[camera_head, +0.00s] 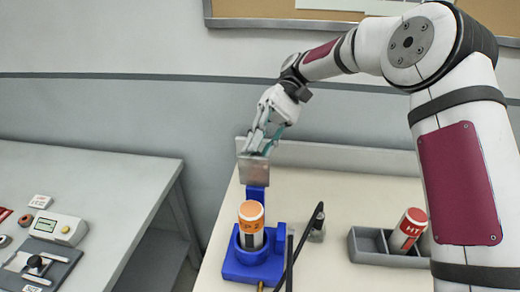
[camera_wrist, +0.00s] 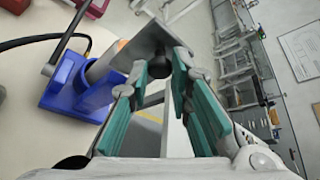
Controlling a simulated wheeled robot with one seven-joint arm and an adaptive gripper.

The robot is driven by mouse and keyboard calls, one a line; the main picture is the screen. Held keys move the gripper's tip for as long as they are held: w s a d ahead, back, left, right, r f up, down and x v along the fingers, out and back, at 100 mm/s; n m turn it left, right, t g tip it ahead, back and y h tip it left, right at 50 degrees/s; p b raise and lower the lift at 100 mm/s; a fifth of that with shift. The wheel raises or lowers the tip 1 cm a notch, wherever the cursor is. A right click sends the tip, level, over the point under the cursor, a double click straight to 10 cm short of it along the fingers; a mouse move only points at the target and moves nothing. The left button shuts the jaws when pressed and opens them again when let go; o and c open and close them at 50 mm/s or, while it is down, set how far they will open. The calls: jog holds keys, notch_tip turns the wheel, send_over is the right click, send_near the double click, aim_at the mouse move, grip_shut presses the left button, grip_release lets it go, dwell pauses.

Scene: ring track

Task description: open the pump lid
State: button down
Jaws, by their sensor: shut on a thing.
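The pump (camera_head: 253,270) is a blue base on the table, also seen in the wrist view (camera_wrist: 62,88). An orange-topped bottle (camera_head: 251,225) marked P2 stands in it. The pump lid (camera_head: 254,171) is a grey metal plate, raised to about upright on the blue post behind the bottle. In the wrist view, the lid (camera_wrist: 143,47) lies just beyond the fingertips, with a dark knob (camera_wrist: 155,72) on it. My gripper (camera_head: 262,147), with teal finger pads, is at the lid's upper part. In the wrist view my gripper (camera_wrist: 162,68) is shut on the knob, which the fingers partly hide.
A grey divided tray (camera_head: 372,247) holding a red-topped bottle (camera_head: 408,230) stands to the right. A black lever (camera_head: 303,245) rises beside the pump. A second table (camera_head: 110,190) with small devices is at the left, across a gap. The table's middle is clear.

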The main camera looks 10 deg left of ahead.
jog(key=shift+w+f+g, duration=0.4)
jog(key=shift+w+g, duration=0.1)
jog(key=shift+g, duration=0.3)
jog(key=c, duration=1.5)
grip_release()
jog(key=shift+o, duration=0.2)
jog(key=shift+r, duration=0.1)
notch_tip(320, 180, up, 10)
